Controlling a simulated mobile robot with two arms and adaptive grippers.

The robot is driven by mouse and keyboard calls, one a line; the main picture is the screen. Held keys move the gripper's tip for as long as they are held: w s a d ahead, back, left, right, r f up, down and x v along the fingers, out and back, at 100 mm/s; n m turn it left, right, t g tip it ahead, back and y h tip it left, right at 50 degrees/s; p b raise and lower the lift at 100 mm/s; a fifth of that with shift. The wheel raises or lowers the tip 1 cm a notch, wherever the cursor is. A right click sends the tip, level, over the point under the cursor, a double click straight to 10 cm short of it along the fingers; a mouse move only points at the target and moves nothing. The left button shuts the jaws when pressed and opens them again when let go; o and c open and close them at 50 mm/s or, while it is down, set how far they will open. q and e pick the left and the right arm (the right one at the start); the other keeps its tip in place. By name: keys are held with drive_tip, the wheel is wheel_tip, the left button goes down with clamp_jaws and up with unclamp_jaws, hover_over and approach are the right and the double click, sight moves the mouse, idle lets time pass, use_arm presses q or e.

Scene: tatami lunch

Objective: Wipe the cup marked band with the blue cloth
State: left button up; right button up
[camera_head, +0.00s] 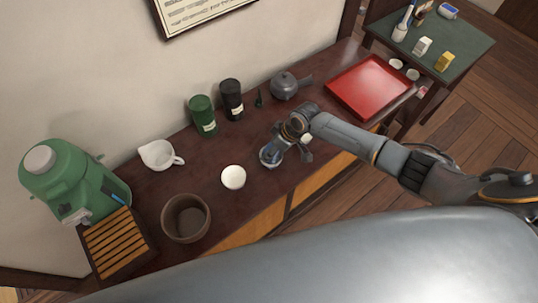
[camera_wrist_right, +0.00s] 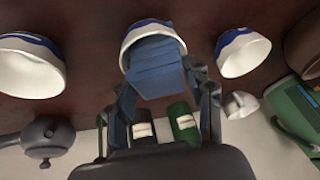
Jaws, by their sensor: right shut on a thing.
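My right gripper (camera_head: 285,152) is over the middle cup (camera_head: 268,158) on the dark counter. In the right wrist view it is shut on the folded blue cloth (camera_wrist_right: 155,75), which overlaps the mouth of the middle cup (camera_wrist_right: 138,35). This cup is white with blue markings; cloth and fingers hide much of it. Whether the cloth presses on the cup, I cannot tell. A white cup (camera_head: 233,178) stands to its left, with a blue patch in the wrist view (camera_wrist_right: 243,52). Another cup (camera_wrist_right: 30,65) with a blue stripe stands on its other side. My left gripper is out of view.
A brown bowl (camera_head: 186,218), white pouring jug (camera_head: 158,155), green dispenser (camera_head: 70,180) and slatted stand (camera_head: 116,243) are at the left. Green (camera_head: 202,115) and black (camera_head: 231,100) canisters and a grey teapot (camera_head: 285,86) stand along the wall. A red tray (camera_head: 370,85) lies right.

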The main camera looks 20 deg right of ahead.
drive_tip(key=m+p, duration=0.2)
drive_tip(key=m+t+h+p, duration=0.1)
drive_tip(key=m+p, duration=0.1)
drive_tip(key=m+h+p, duration=0.1)
drive_tip(key=m+p, duration=0.2)
drive_tip(key=shift+w+a+r+t, duration=0.1)
drive_tip(key=shift+r+t, duration=0.2)
drive_tip(key=shift+t, duration=0.1)
drive_tip(key=shift+f+m+h+p, duration=0.1)
drive_tip(key=shift+m+h+p, duration=0.25)
drive_tip(key=shift+m, duration=0.35)
drive_tip(key=shift+w+f+m+h, duration=0.1)
drive_tip(key=shift+m+h, duration=0.15)
drive_tip(key=shift+m, duration=0.35)
drive_tip(key=shift+w+f+m+h, duration=0.15)
drive_tip(key=shift+m+h, duration=0.25)
drive_tip(key=shift+m, duration=0.5)
drive_tip(key=shift+d, duration=0.25)
